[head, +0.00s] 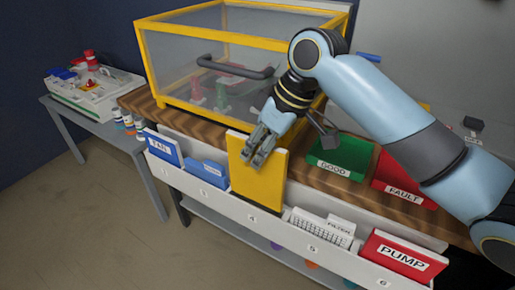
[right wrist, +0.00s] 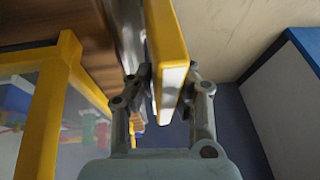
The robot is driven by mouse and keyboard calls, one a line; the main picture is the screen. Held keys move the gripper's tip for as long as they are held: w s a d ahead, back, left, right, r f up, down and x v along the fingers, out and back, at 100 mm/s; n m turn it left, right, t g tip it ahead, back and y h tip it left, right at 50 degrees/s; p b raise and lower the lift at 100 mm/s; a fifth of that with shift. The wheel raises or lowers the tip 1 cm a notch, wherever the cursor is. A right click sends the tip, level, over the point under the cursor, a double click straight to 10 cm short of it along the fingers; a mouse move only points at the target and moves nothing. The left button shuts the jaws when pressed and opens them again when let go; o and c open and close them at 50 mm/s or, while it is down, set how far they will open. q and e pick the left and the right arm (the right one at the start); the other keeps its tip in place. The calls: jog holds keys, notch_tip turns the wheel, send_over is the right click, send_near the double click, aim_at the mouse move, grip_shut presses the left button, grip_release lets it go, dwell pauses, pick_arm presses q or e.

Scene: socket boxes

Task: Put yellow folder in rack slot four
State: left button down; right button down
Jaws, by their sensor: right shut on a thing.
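The yellow folder (head: 262,182) stands roughly upright at rack slot four, above the front label "4" (head: 252,218). My right gripper (head: 257,157) is shut on its upper part, and the folder (right wrist: 168,45) also shows between the fingers (right wrist: 165,78) in the right wrist view. The folder's lower edge meets the top of the white rack's front wall (head: 225,203); how deep it sits inside the slot is hidden. My left gripper is not in view.
Left of the folder are a blue folder (head: 208,173) and a blue FAIL folder (head: 163,149). Right of it are a keyboard (head: 320,229) and a red PUMP folder (head: 398,257). Behind stand a yellow-framed clear box (head: 160,62), a green GOOD tray (head: 352,155) and a red FAULT tray (head: 392,172).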

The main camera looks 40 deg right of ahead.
aim_at(255, 174)
jog(key=shift+w+f, duration=0.1)
jog(key=shift+f, duration=0.75)
jog(key=shift+a+f+b, duration=0.2)
jog(key=shift+f+b, duration=0.45)
jog(key=shift+f, duration=1.25)
jog(key=shift+w+f, duration=0.1)
jog(key=shift+f, duration=0.4)
jog(key=shift+a+f, duration=0.1)
